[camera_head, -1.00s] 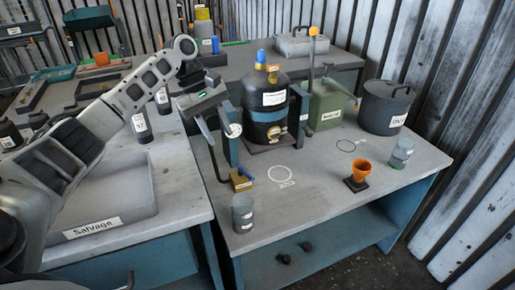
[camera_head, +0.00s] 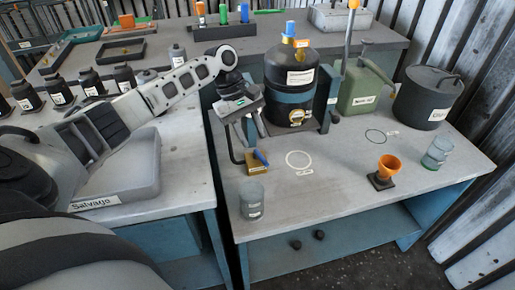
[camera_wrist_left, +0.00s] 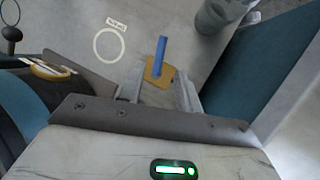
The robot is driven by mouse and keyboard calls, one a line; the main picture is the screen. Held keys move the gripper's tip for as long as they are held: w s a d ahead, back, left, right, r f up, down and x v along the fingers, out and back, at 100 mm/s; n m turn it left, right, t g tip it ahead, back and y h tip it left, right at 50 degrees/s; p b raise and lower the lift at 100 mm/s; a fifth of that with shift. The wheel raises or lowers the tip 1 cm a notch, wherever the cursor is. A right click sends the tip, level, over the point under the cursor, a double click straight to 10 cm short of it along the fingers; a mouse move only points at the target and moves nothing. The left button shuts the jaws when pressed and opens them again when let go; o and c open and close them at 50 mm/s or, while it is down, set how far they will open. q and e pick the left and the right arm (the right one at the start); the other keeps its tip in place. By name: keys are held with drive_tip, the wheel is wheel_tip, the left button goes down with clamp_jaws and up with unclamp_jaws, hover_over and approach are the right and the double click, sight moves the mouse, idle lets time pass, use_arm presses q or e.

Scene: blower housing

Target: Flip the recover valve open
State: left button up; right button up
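The blue lever shows upright in the left wrist view (camera_wrist_left: 161,50), above the brass block (camera_wrist_left: 157,75). My left gripper (camera_head: 246,140) is just above the valve, pointing down. Its two fingers are apart in the left wrist view (camera_wrist_left: 157,92), with the brass block seen between and beyond them. Whether they touch it is unclear. My right gripper is out of view.
A grey cup (camera_head: 251,202) stands close in front of the valve. An orange funnel (camera_head: 388,165), a glass jar (camera_head: 437,153), a green can (camera_head: 366,92) and a dark pot (camera_head: 428,98) stand further right. The marked circle (camera_head: 299,160) is empty.

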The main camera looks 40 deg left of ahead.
sight(259, 157)
use_arm(q)
drive_tip(key=x, duration=0.5)
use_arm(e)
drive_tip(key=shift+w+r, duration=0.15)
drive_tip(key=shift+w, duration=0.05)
use_arm(q)
clamp_jaws()
drive_tip(key=shift+r+m+p, duration=0.2)
drive_tip(key=shift+m+p, duration=0.1)
drive_tip(key=shift+p, duration=0.15)
drive_tip(key=shift+m+g+p, duration=0.3)
drive_tip(key=shift+p, duration=0.1)
drive_tip(key=shift+s+a+m, duration=0.1)
drive_tip(key=shift+m, duration=0.4)
drive_tip(key=shift+a+f+m+g, duration=0.1)
drive_tip(key=shift+f+m+g, duration=0.1)
drive_tip(key=shift+m+g, duration=0.2)
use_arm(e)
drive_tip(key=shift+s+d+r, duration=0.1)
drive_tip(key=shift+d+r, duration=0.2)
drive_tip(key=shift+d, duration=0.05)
